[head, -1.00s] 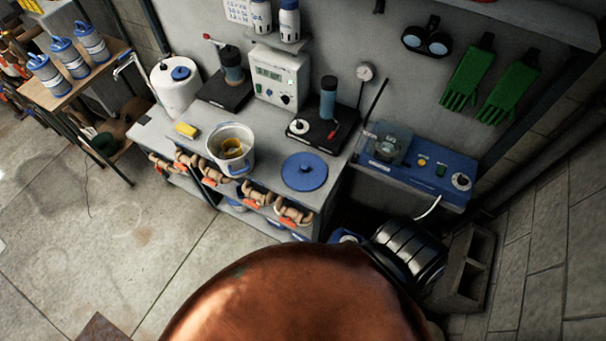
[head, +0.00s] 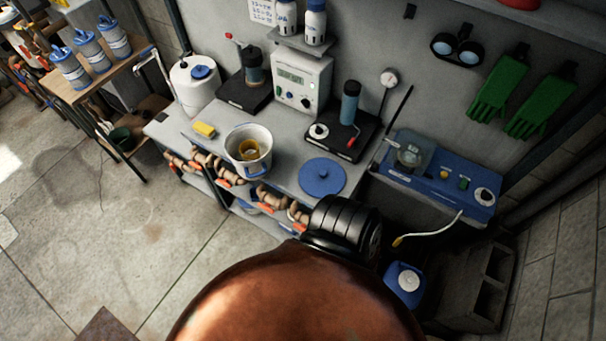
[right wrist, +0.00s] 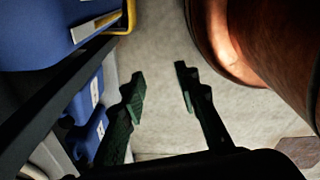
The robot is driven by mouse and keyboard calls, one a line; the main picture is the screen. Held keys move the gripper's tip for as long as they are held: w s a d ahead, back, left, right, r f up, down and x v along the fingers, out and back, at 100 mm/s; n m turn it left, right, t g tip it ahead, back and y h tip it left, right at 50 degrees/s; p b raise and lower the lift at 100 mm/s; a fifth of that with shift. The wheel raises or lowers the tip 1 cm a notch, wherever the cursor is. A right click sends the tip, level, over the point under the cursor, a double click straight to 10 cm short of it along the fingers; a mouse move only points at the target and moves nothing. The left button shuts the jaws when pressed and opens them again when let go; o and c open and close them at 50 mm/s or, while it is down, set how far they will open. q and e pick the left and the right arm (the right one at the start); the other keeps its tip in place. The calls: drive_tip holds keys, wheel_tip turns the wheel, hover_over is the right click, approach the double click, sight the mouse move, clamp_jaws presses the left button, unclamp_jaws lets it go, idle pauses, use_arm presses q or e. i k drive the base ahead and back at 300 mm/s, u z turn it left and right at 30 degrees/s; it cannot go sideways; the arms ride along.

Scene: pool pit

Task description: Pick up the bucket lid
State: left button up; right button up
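The bucket lid (head: 322,177) is a round blue disc with a small knob, lying flat on the grey workbench (head: 282,180) near its front right edge. The lid is not recognisable in that view. Neither gripper shows in the head view.
A yellow sponge (head: 204,130) lies left of the bucket. A black stand with a dark blue cylinder (head: 350,103) is behind the lid. A blue device (head: 437,179) sits to the right.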

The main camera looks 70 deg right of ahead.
sight(318, 177)
drive_tip(key=i, duration=0.8)
drive_tip(key=z, duration=3.2)
drive_tip(key=i, duration=0.5)
drive_tip(key=z, duration=0.05)
